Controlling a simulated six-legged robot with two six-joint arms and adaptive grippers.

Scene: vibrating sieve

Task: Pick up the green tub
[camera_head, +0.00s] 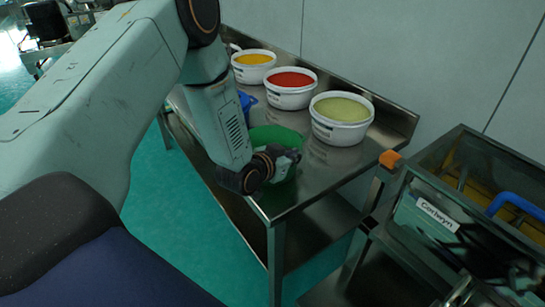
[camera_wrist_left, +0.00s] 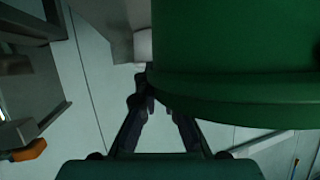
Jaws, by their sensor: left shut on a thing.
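The green tub (camera_head: 272,134) is at the near part of the steel table, partly hidden behind my left gripper (camera_head: 290,163). My left gripper is shut on the tub's near side. In the left wrist view the green tub (camera_wrist_left: 235,55) fills the upper right, with its rim band close to the camera. The fingers of my left gripper (camera_wrist_left: 158,92) meet at that rim. I cannot tell whether the tub's base touches the table. My right gripper is not in view.
White tubs with yellow (camera_head: 254,60), red (camera_head: 291,84) and pale green (camera_head: 341,112) contents stand along the back of the steel table (camera_head: 325,170). A blue object (camera_head: 246,102) is partly hidden behind my arm. A metal-framed machine (camera_head: 455,200) with a blue handle stands at the right.

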